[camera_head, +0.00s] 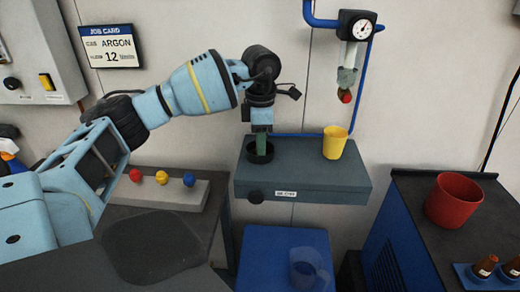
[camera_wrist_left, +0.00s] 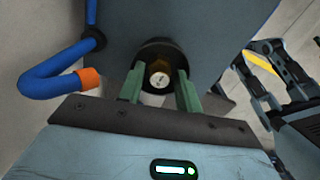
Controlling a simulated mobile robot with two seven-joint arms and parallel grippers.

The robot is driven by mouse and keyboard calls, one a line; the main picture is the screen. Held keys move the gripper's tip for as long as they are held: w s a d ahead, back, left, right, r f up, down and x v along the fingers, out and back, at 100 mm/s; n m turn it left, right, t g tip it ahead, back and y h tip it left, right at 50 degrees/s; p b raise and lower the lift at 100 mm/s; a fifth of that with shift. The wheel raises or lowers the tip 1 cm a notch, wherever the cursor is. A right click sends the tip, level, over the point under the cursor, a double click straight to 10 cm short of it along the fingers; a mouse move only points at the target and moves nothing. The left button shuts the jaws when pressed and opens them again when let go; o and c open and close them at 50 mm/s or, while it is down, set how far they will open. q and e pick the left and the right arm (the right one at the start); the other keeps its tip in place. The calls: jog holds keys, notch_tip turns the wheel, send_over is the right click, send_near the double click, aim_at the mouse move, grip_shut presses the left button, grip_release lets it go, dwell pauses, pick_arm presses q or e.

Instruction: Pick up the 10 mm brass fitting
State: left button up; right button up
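The brass fitting (camera_wrist_left: 160,78) shows in the left wrist view as a small round piece with a pale end, inside a black round cup (camera_wrist_left: 178,48). I cannot read its size. In the head view the black cup (camera_head: 260,152) stands on the left part of a grey wall shelf (camera_head: 315,180), and the fitting is hidden there. My left gripper (camera_head: 262,150) points down into the cup. In the left wrist view its two green fingers (camera_wrist_left: 160,88) are apart, one on each side of the fitting. My right gripper is not in the head view.
A yellow cup (camera_head: 335,142) stands on the same shelf to the right. A gauge (camera_head: 357,26) with blue pipe hangs above it. A red cup (camera_head: 454,200) and brown bottles (camera_head: 484,267) are at the right.

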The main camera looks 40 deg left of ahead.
pick_arm(q)
jog(key=shift+f, duration=0.45)
jog(key=c, duration=0.7)
jog(key=shift+r, duration=0.85)
grip_shut()
jog(key=shift+s+d+r, duration=0.1)
jog(key=shift+r, duration=0.35)
jog(key=shift+s+d+r, duration=0.1)
jog(key=shift+r, duration=0.35)
jog(key=s+d+r, duration=0.1)
jog(key=s+d, duration=0.8)
jog(key=s, duration=0.3)
jog(key=shift+d+r+b, duration=0.2)
jog(key=shift+d+b, duration=0.15)
jog(key=shift+b, duration=0.1)
